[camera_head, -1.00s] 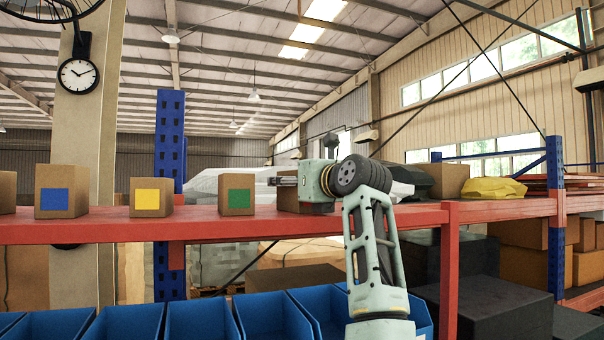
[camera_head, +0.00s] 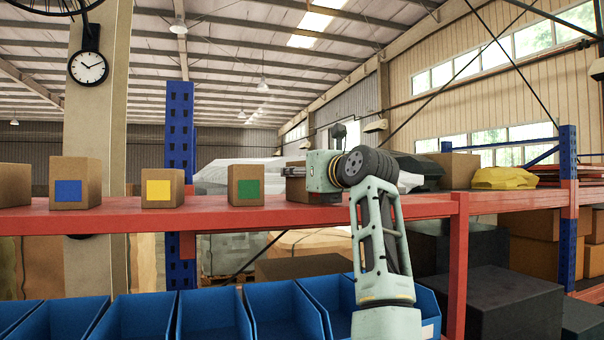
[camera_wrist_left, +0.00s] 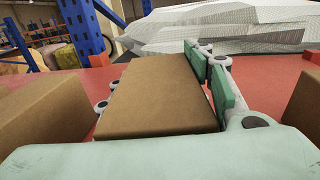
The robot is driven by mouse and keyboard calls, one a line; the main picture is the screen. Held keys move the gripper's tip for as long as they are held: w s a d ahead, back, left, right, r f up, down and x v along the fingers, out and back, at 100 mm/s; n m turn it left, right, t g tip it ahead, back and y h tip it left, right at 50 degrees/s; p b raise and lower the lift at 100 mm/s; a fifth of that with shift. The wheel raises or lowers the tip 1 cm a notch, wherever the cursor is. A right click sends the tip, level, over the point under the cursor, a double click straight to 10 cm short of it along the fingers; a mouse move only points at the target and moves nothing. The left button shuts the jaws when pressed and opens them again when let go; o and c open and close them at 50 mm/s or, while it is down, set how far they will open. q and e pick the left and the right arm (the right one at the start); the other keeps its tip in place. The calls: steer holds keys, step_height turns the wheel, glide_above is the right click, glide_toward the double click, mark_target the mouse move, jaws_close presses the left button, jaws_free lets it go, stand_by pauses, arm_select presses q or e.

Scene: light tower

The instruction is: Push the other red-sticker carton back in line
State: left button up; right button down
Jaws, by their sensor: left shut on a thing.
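A row of brown cartons stands on the red shelf (camera_head: 130,219). They show a blue sticker (camera_head: 68,190), a yellow sticker (camera_head: 158,189) and a green sticker (camera_head: 248,189). Right of the green one, a plain-looking carton (camera_head: 296,188) is partly hidden by my left gripper (camera_head: 297,168); its sticker cannot be seen. In the left wrist view this carton (camera_wrist_left: 160,95) lies between the fingers of my gripper (camera_wrist_left: 160,90), one on each side, and the gripper is shut on it. Brown cartons stand to its left (camera_wrist_left: 45,120) and right (camera_wrist_left: 300,110). My right gripper is not in view.
A blue rack post (camera_head: 179,130) rises behind the shelf. A pale wrapped load (camera_head: 225,172) lies behind the cartons. Blue bins (camera_head: 215,320) line up below the shelf. Gaps separate the stickered cartons. Another carton (camera_head: 15,186) stands at the far left.

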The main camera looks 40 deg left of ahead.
arm_select(q)
steer(key=shift+d, duration=0.15)
steer(key=shift+c, duration=0.2)
steer(key=shift+w+d, duration=0.1)
steer(key=shift+d, duration=0.05)
steer(key=shift+w+d, duration=0.4)
steer(key=shift+d, duration=0.25)
steer(key=o, duration=0.9)
steer(key=shift+s+a, duration=0.1)
steer(key=o, duration=0.4)
steer(key=shift+s+a, duration=0.15)
steer(key=shift+a, duration=0.05)
steer(key=shift+c, duration=0.2)
steer(key=shift+o, duration=0.4)
steer(key=shift+d, duration=0.1)
